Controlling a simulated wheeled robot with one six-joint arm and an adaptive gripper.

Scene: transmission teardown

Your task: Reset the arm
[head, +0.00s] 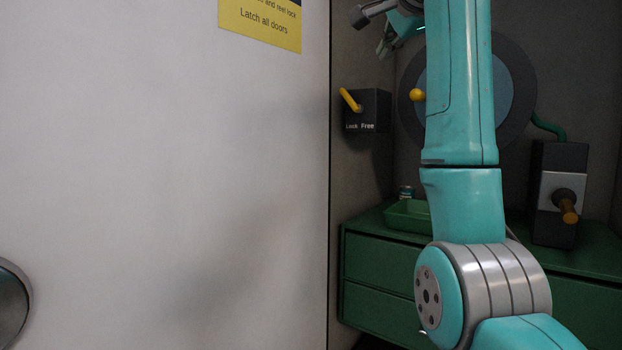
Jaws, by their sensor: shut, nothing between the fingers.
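My teal arm rises through the right half of the head view, from a grey-banded joint at the bottom to beyond the top edge. My gripper (385,46) shows small and dark at the top, left of the upper arm link and partly cut off or hidden. It is shut and empty, and appears apart from the switch box below it.
A dark box marked Lock and Free (368,112) has a yellow lever. Behind my arm are a round reel (518,85), a green cabinet (375,262), a green tray (405,217) and a handled box (560,190). A pale panel (160,180) fills the left.

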